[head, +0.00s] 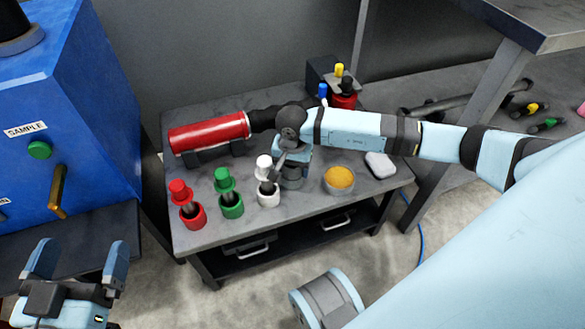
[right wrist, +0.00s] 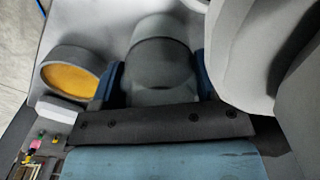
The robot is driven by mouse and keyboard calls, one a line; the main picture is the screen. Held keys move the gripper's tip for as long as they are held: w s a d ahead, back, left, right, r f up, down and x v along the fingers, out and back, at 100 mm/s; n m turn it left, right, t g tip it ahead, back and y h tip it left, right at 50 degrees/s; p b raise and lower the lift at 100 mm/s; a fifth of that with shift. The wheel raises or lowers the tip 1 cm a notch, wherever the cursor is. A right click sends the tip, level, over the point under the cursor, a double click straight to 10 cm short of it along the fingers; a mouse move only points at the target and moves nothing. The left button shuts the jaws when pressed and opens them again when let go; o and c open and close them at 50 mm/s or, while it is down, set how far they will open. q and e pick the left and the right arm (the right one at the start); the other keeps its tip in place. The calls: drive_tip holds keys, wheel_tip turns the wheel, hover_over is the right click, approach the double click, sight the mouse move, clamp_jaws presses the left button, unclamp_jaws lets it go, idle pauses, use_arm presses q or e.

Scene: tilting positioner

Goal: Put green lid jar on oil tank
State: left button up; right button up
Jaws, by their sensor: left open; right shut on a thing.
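A green-capped jar (head: 228,192) with a green base stands on the grey table (head: 300,212), between a red-capped one (head: 187,205) and a white-capped one (head: 267,183). My right gripper (head: 288,165) points down just right of the white-capped one, apart from the green one. In the right wrist view its blue fingers (right wrist: 155,85) are shut on a grey round thing, which I cannot name. My left gripper (head: 75,270) is open and empty at the lower left. No oil tank is clearly marked; a red cylinder (head: 209,133) lies on a dark cradle at the back.
A bowl of orange-yellow contents (head: 339,181) and a white block (head: 380,165) stand right of my right gripper. A blue cabinet labelled SAMPLE (head: 65,110) stands at the left. A red container with a black cap (head: 344,97) is at the back, behind my right arm.

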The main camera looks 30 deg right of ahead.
drive_tip(key=shift+f, duration=0.1)
drive_tip(key=o, duration=1)
drive_tip(key=shift+c, duration=0.2)
